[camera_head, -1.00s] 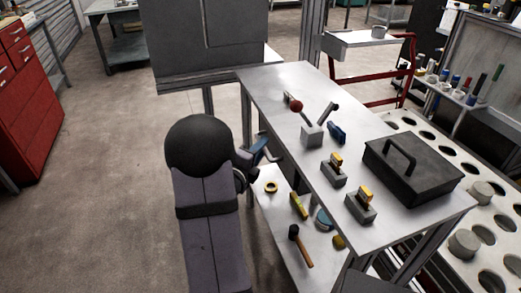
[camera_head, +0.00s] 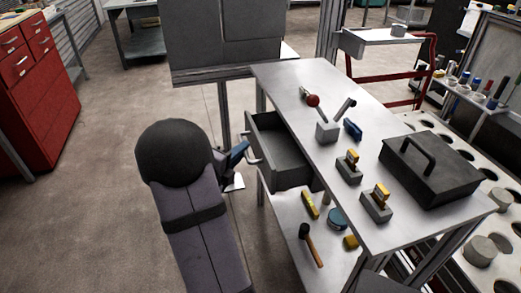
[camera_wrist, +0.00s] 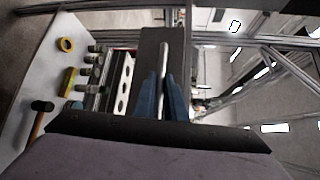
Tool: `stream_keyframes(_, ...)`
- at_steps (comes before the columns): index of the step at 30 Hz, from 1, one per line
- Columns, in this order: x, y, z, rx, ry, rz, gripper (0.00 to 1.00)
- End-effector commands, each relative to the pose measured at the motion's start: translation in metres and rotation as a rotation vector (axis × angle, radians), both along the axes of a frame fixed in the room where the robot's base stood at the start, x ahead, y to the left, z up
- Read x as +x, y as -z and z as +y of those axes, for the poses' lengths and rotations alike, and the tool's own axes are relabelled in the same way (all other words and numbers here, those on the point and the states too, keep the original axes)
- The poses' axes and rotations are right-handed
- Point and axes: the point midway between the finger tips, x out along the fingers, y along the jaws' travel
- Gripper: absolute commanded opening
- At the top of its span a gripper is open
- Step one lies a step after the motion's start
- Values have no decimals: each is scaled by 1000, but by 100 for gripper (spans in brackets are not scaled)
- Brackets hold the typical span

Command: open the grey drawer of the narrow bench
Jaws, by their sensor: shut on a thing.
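The grey drawer (camera_head: 282,150) of the narrow bench (camera_head: 330,110) is pulled out to the left in the head view, and its empty-looking inside shows. Its bar handle (camera_head: 251,146) is on the drawer front. My gripper (camera_head: 240,154) is at this handle, partly hidden by my arm. In the wrist view, the blue fingers of my gripper (camera_wrist: 160,88) are shut on the handle (camera_wrist: 163,62), one on each side of the bar. The dark drawer front (camera_wrist: 150,42) shows behind it.
On the bench top are a lever box with a red knob (camera_head: 313,100), two switch blocks with yellow handles (camera_head: 376,204) and a black case (camera_head: 430,168). A hammer (camera_head: 311,245) lies on the lower shelf (camera_head: 285,215). The floor at left is clear up to a red cabinet (camera_head: 45,110).

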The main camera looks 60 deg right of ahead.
Motion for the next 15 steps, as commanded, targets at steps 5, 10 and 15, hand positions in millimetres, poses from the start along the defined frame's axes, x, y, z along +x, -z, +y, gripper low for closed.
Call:
stream_keyframes(5, 28, 2, 28, 0, -5, 0, 0)
stream_keyframes(10, 44, 1, 44, 1, -1, 2, 0)
stream_keyframes(15, 51, 1, 52, 0, 1, 1, 0)
